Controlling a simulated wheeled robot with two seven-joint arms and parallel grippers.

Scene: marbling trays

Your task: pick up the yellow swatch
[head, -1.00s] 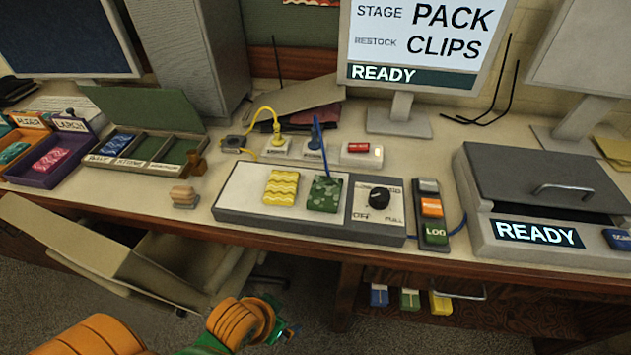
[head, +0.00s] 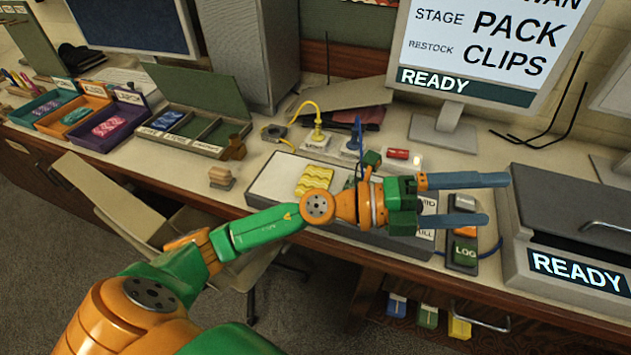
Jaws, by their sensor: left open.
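The yellow swatch (head: 314,180), with a wavy pattern, lies on the white top of the grey control box (head: 275,181). Its lower right part is close to or behind my left wrist. My left gripper (head: 485,200) is open and empty, its two blue-grey fingers pointing right. It hangs over the right end of the box, to the right of the yellow swatch. The gripper and wrist hide the dial and nearly all of the green swatch area. My right gripper is not in view.
A lidded grey machine (head: 570,215) reading READY stands at the right. A wooden stamp (head: 221,177) stands left of the box. An open compartment case (head: 195,146) and small trays are further left.

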